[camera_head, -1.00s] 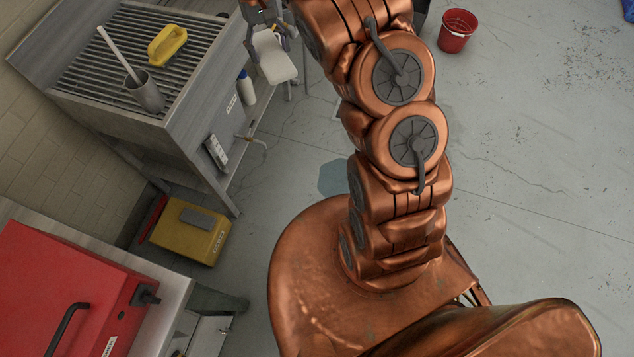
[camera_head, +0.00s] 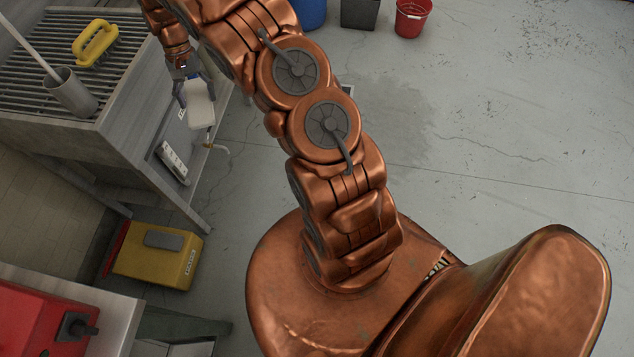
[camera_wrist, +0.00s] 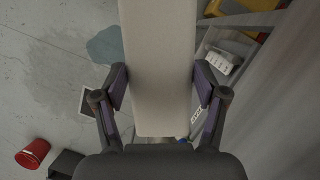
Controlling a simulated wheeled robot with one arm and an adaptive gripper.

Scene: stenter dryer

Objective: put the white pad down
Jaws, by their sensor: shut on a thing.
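The white pad (camera_head: 201,104) is a pale, flat, oblong piece held in my gripper (camera_head: 192,84), which hangs beside the right side of the grey metal sink bench. In the wrist view the pad (camera_wrist: 158,70) runs from the top edge down between the two dark fingers of my gripper (camera_wrist: 160,88), one finger on each side of it. The gripper is shut on the pad and holds it in the air. The pad's far end is cut off by the top of the wrist view.
The slatted bench (camera_head: 30,85) carries a yellow-handled brush (camera_head: 96,43) and a grey cup (camera_head: 70,95) with a stick. A power strip (camera_head: 172,162) is on its side. A yellow box (camera_head: 160,255) stands below. A red bucket (camera_head: 412,18) is at the back; the floor at right is clear.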

